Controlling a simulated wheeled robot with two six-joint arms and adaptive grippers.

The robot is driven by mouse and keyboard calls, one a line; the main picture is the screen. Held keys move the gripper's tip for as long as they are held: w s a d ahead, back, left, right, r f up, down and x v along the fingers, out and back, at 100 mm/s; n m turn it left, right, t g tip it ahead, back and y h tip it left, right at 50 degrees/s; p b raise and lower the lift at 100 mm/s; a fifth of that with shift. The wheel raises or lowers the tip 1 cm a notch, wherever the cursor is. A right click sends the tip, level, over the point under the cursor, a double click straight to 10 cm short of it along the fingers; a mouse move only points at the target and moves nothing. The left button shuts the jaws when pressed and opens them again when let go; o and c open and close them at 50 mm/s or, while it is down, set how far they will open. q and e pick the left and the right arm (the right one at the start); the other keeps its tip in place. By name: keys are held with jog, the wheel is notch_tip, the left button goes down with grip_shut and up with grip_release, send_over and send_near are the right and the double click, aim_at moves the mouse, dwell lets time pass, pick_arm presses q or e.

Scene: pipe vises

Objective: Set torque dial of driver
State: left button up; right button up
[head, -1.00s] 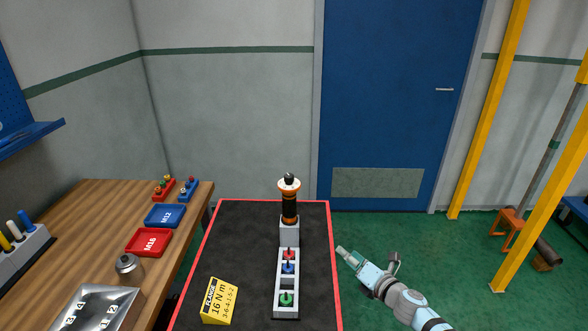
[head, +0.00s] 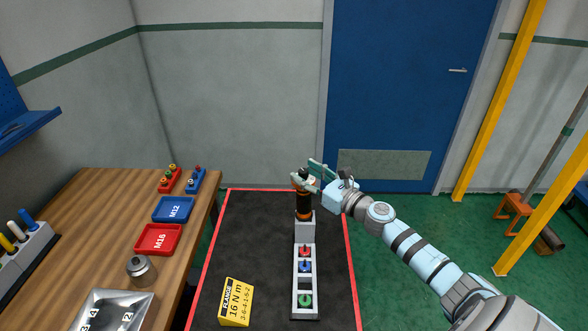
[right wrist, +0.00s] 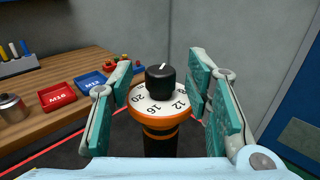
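The driver (head: 304,208) stands upright in a grey holder (head: 305,229) on the dark mat. In the right wrist view its top shows a black knob (right wrist: 160,82) with a white pointer line, over a white dial ring (right wrist: 158,104) with an orange rim. The numbers 20, 16 and 12 face the camera; the pointer line faces the far side. My right gripper (head: 305,174) is open at the driver's top, its teal fingers on either side of the knob with gaps. A yellow card (head: 236,302) reads "FLANGE 16 N m" and "3-6-4-1-5-2". My left gripper is not in view.
A grey rack (head: 305,273) with red, blue and green pieces stands in front of the driver. On the wooden bench at left are red (head: 159,239) and blue (head: 173,209) trays, a metal container (head: 141,269) and a silver block.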

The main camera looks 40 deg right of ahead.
jog(key=shift+s+d+r, duration=0.1)
jog(key=shift+s, duration=0.45)
jog(key=shift+s+d+r, duration=0.1)
jog(key=shift+s+d, duration=0.05)
jog(key=shift+s, duration=0.1)
jog(key=shift+c, duration=1.4)
jog(key=shift+w+d, duration=0.1)
jog(key=c, duration=0.6)
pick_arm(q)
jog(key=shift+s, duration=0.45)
pick_arm(e)
jog(key=shift+w+a, duration=0.1)
jog(key=shift+a, duration=0.1)
grip_shut()
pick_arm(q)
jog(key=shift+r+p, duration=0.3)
pick_arm(e)
jog(key=shift+h, duration=0.4)
